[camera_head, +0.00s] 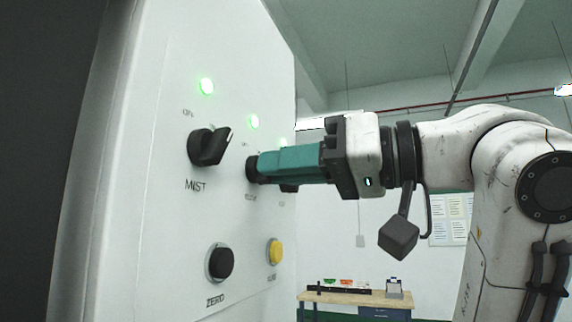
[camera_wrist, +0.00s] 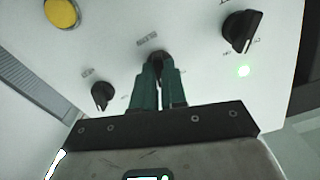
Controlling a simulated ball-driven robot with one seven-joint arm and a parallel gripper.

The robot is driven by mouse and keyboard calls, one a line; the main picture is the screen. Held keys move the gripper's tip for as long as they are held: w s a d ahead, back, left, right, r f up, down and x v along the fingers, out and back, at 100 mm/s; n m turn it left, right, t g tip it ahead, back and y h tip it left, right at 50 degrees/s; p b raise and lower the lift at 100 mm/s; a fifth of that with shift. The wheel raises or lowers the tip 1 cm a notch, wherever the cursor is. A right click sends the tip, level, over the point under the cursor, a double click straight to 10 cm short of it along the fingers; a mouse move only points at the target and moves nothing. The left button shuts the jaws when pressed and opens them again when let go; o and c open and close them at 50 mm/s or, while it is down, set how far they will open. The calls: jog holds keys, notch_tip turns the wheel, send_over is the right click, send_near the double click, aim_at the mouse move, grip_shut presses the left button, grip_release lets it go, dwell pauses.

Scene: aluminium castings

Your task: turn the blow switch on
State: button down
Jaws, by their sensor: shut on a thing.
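The white panel (camera_head: 150,220) carries a row of black rotary switches, each with a lit green lamp above it. My gripper (camera_head: 262,166), with teal fingers, reaches the middle switch (camera_head: 251,170) from the right. In the wrist view my gripper (camera_wrist: 158,68) is shut on the knob of this middle switch (camera_wrist: 155,55), which is mostly hidden between the fingers. The label by it is too small to read, so I cannot tell whether it says blow. The handle's angle is hidden.
The MIST switch (camera_head: 208,147) stands to the left, its handle tilted. A third switch (camera_wrist: 103,95) is close on the other side. A workbench (camera_head: 350,299) stands far behind.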

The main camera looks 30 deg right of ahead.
jog(key=shift+m, duration=1.2)
jog(key=c, duration=1.2)
grip_release()
jog(key=b+v, duration=0.2)
jog(key=v, duration=0.8)
jog(key=shift+s+d+b, duration=0.25)
jog(key=shift+s+b, duration=0.05)
jog(key=shift+b, duration=0.1)
